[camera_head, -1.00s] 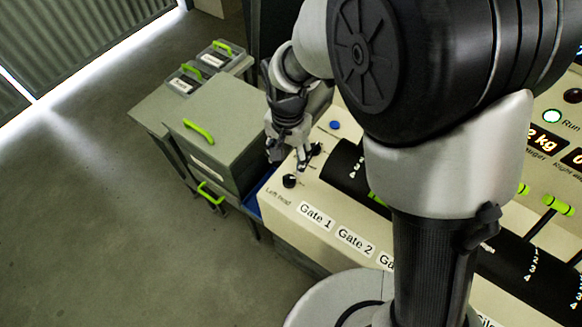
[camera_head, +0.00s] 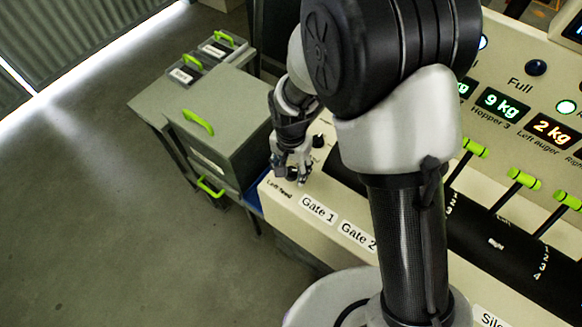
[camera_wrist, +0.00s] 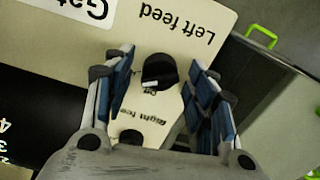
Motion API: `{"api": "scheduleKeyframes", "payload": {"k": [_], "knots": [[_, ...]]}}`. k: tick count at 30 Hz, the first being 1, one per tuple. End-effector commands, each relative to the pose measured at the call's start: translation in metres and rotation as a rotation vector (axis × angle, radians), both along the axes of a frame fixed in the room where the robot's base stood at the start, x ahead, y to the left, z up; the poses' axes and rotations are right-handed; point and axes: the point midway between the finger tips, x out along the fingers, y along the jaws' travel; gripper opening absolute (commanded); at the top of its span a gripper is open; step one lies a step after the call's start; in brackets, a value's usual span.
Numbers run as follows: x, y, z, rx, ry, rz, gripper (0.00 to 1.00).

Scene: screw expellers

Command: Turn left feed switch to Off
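The left feed switch (camera_wrist: 159,72) is a black round knob with a pale mark, below the upside-down "Left feed" label (camera_wrist: 175,24) in the wrist view. A small label by the mark is partly covered, and I cannot read the setting surely. My gripper (camera_wrist: 160,88) is open, with one blue-padded finger on each side of the knob and gaps showing between. In the head view my gripper (camera_head: 292,176) is over the panel corner and mostly hides this knob.
The cream panel (camera_head: 285,203) carries gate labels (camera_head: 319,208) and green-tipped levers (camera_head: 523,178). A grey box with a green handle (camera_head: 198,122) stands left of the panel. Open floor (camera_head: 110,230) lies at the left.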

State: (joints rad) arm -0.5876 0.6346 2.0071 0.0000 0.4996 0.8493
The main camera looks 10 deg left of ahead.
Motion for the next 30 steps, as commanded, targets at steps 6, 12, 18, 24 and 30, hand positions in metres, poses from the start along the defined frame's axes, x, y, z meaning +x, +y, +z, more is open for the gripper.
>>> {"api": "scheduleKeyframes", "payload": {"k": [6,12,18,24,30], "knots": [[0.0,0.0,0.0002,0.0,0.0,0.0,0.35],[0.0,0.0,0.0002,0.0,0.0,0.0,0.21],[0.0,0.0,0.0002,0.0,0.0,0.0,0.08],[0.0,0.0,0.0003,0.0,0.0,0.01,0.07],[0.0,0.0,0.0006,0.0,0.0,0.072,0.07]]}}
